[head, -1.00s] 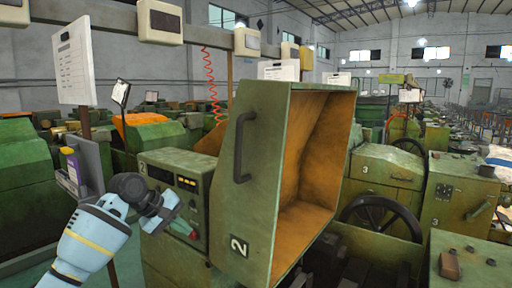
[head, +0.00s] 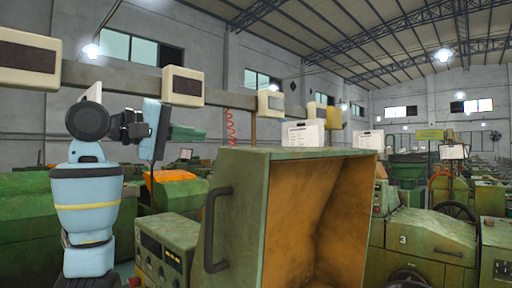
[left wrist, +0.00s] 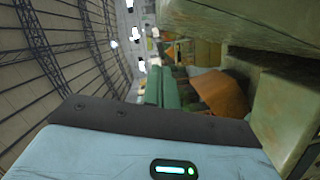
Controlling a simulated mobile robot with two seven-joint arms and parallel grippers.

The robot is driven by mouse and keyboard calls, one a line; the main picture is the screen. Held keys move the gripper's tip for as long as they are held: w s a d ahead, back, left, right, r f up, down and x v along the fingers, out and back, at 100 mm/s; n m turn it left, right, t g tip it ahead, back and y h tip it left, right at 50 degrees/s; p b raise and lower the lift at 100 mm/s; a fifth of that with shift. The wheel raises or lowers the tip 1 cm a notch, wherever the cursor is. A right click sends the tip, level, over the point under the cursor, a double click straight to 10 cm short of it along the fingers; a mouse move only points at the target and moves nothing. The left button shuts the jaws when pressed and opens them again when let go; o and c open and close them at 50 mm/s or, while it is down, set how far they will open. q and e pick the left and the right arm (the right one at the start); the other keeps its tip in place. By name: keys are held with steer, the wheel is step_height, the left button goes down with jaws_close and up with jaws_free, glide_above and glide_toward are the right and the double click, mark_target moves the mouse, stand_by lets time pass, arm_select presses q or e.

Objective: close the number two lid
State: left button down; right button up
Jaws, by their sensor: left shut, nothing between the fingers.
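The number two lid (head: 235,215) is a green, box-shaped cover that stands raised, its orange inner side (head: 325,215) facing right. A dark bar handle (head: 212,230) is on its left face. The number two label is out of frame now. My left gripper (head: 190,133) is raised to the left of the lid, higher than its top edge, shut and empty. It appears apart from the lid and handle. My right gripper is not in view.
A control panel (head: 160,262) stands left of the lid, below my left arm. A machine marked 3 (head: 425,242) stands to the right. Boxes hang on a beam (head: 130,78) behind. Green machine surfaces (left wrist: 285,22) fill the right of the left wrist view.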

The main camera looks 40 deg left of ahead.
arm_select(q)
steer(key=w+d, duration=0.2)
steer(key=w, duration=0.1)
steer(key=w+d+f, duration=0.1)
steer(key=w+d, duration=0.1)
steer(key=w, duration=0.1)
steer(key=w+d+f, duration=0.1)
steer(key=w+d, duration=0.1)
steer(key=w, duration=0.1)
steer(key=shift+d, duration=0.2)
steer(key=shift+s+d+f, duration=0.15)
steer(key=shift+d+f, duration=0.05)
steer(key=shift+d, duration=0.15)
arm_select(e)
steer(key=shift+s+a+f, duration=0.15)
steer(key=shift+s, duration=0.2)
arm_select(q)
steer(key=shift+d, duration=0.1)
